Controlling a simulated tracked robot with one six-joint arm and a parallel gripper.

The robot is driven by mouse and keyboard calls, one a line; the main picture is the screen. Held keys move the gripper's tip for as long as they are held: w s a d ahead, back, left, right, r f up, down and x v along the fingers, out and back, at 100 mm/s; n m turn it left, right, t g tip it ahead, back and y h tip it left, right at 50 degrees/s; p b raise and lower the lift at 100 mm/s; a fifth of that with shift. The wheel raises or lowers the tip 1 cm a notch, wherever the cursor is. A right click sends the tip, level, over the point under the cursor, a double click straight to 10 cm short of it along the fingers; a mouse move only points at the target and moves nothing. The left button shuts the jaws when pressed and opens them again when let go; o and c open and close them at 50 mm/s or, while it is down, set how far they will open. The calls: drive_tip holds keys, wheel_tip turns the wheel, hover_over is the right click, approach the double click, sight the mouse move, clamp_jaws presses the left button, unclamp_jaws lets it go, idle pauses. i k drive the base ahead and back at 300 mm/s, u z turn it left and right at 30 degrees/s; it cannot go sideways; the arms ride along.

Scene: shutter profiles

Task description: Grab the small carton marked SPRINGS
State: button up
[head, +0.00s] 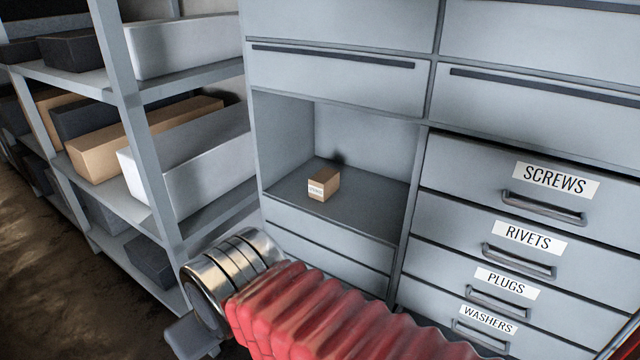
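A small brown carton (323,184) sits upright in the open compartment of the grey cabinet, on its dark shelf floor. It has a white label on its front; the print is too small to read with certainty. My arm, with a red ribbed sleeve and a metal wrist, crosses the bottom of the head view. A grey part at its end, seemingly part of my gripper (193,337), shows low and left, well apart from the carton. Its fingers cannot be made out clearly. Nothing hides the carton.
The compartment (370,205) is otherwise empty, with side walls and a closed drawer above. Right of it are closed handled drawers marked SCREWS (555,180), RIVETS, PLUGS and WASHERS. At left, a metal rack (140,150) holds long boxes; its post stands near my wrist.

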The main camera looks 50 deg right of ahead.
sight(321, 185)
drive_tip(key=i, duration=0.95)
